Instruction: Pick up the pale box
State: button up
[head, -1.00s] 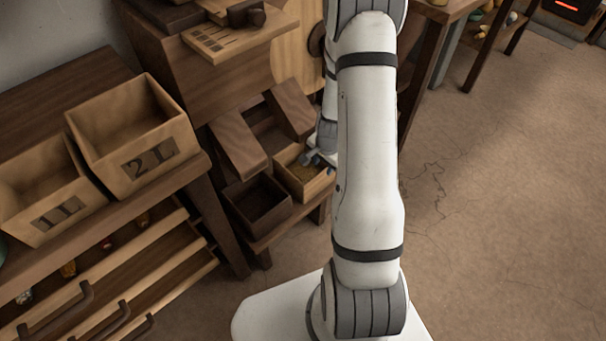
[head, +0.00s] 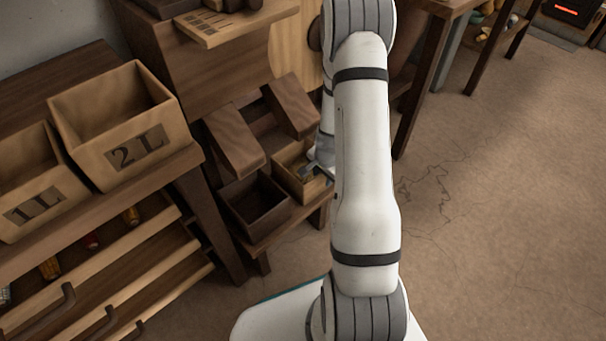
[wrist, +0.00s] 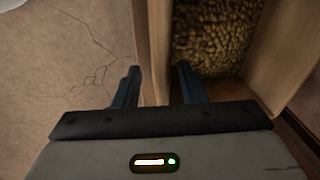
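The pale box (head: 290,186) is a small open-topped box of light wood, on a low dark ledge beside a dark box in the head view. In the wrist view one wall of the pale box (wrist: 157,35) rises up the middle, with golden-brown grain (wrist: 215,35) inside to its right. My gripper (head: 318,172) is at the right side of the box in the head view, partly hidden by my arm. In the wrist view my gripper (wrist: 158,68) is open. Its fingers appear on either side of that wall, the right one over the inside. I cannot tell whether they touch it.
An empty dark box (head: 255,207) stands left of the pale box. Dark wooden chute boards (head: 235,143) rise just behind. Larger bins marked 2L (head: 130,150) and 1L (head: 38,205) sit on a bench at left. The floor (head: 500,200) at right is clear.

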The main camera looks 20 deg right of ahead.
grip_shut()
jog(key=shift+r, duration=0.15)
dwell(0.4)
